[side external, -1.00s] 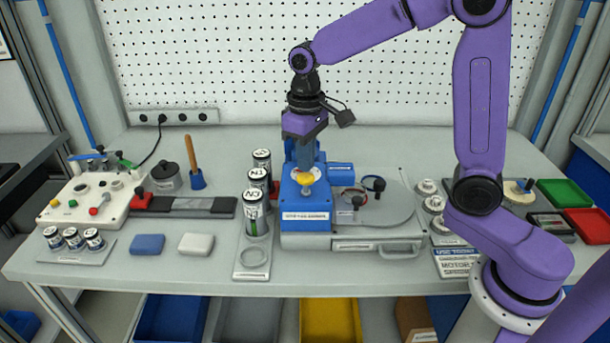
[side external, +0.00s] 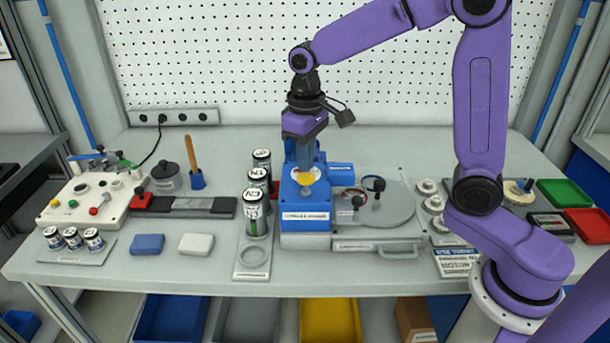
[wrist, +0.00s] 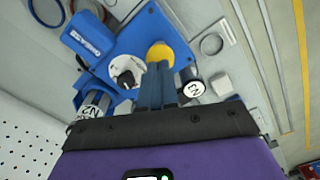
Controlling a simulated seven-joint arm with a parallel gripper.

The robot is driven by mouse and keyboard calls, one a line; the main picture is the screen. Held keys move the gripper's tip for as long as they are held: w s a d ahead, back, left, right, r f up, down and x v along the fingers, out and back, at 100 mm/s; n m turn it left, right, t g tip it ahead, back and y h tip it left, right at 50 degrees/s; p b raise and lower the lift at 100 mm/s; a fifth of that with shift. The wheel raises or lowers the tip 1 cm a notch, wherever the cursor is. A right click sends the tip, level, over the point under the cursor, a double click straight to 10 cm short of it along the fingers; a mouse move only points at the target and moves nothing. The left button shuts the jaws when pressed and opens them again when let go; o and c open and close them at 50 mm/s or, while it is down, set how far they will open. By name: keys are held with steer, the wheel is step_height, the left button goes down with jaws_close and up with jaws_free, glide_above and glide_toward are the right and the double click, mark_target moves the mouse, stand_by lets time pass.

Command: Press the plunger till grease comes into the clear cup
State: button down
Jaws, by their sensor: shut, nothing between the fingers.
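The yellow plunger (side external: 306,180) is a round cap on top of the blue machine (side external: 305,224) at mid-bench. It also shows in the wrist view (wrist: 160,53), just beyond my fingertips. My gripper (side external: 305,170) points straight down, shut and empty, with its tips at the plunger. The tips overlap the cap in both views; I cannot tell whether they press on it. A clear, round, ring-like thing (side external: 254,257) sits on the front of the narrow tray left of the machine. It may be the clear cup; I see no grease in it.
Several labelled canisters (side external: 255,214) stand close left of the machine. A grey fixture plate (side external: 395,208) with red and blue rings lies on its right. A white control box (side external: 84,203) is at the left. The bench front between the pads and tray is clear.

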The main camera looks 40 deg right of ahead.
mark_target(306, 176)
steer(key=shift+f, duration=0.1)
steer(key=shift+f, duration=1.85)
steer(key=shift+r, duration=3.45)
steer(key=s+d+f+n, duration=0.2)
steer(key=s+n, duration=0.2)
steer(key=s, duration=0.9)
steer(key=s+d+f+n, duration=0.2)
steer(key=s+n, duration=0.3)
steer(key=s, duration=0.8)
steer(key=shift+s+f+n, duration=0.3)
steer(key=shift+f, duration=0.15)
